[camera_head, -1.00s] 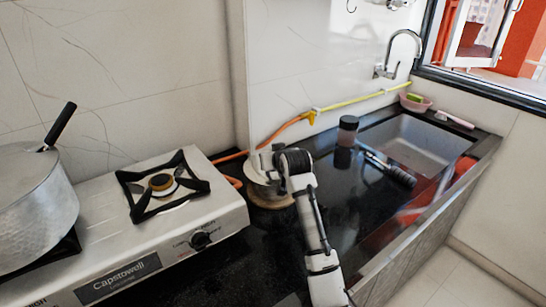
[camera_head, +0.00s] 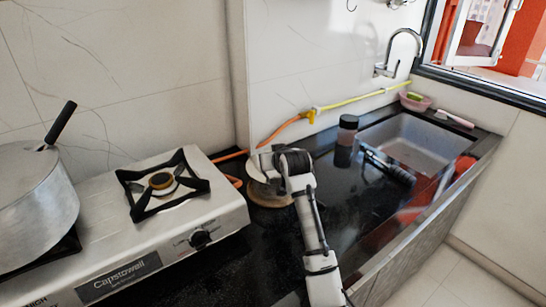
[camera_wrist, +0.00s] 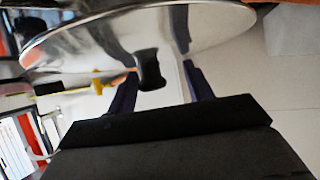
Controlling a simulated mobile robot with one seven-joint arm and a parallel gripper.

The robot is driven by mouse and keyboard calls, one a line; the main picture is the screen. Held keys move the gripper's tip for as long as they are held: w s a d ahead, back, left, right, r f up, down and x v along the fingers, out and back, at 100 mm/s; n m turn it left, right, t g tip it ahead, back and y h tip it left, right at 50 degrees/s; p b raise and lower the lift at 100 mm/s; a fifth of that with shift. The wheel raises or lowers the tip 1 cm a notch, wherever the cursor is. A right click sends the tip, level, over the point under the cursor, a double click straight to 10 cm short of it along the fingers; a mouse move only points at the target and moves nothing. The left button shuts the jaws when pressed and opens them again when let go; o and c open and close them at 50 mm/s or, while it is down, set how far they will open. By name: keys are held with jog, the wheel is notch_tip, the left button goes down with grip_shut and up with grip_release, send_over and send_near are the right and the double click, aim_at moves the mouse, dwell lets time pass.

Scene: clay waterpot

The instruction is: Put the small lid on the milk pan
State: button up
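The small lid (camera_head: 257,164) is a shiny metal disc, tilted beside my gripper (camera_head: 290,163) above a round wooden board (camera_head: 270,197). In the wrist view the lid (camera_wrist: 225,25) fills the top, and its black knob (camera_wrist: 150,70) shows between the two dark fingers of my gripper (camera_wrist: 160,75). I appear to hold the lid by the knob, though the contact is not clearly visible. The milk pan (camera_head: 35,215) is the silver pan with a long black handle at the left, on the stove. Its inside cannot be made out.
The stove (camera_head: 150,235) has a free black burner grate (camera_head: 160,185) between pan and lid. An orange-yellow hose (camera_head: 345,102) runs along the wall.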

jog(key=shift+d, duration=0.1)
jog(key=b+v, duration=0.3)
jog(key=v, duration=1)
jog(key=shift+s+r, duration=0.15)
jog(key=shift+s, duration=0.25)
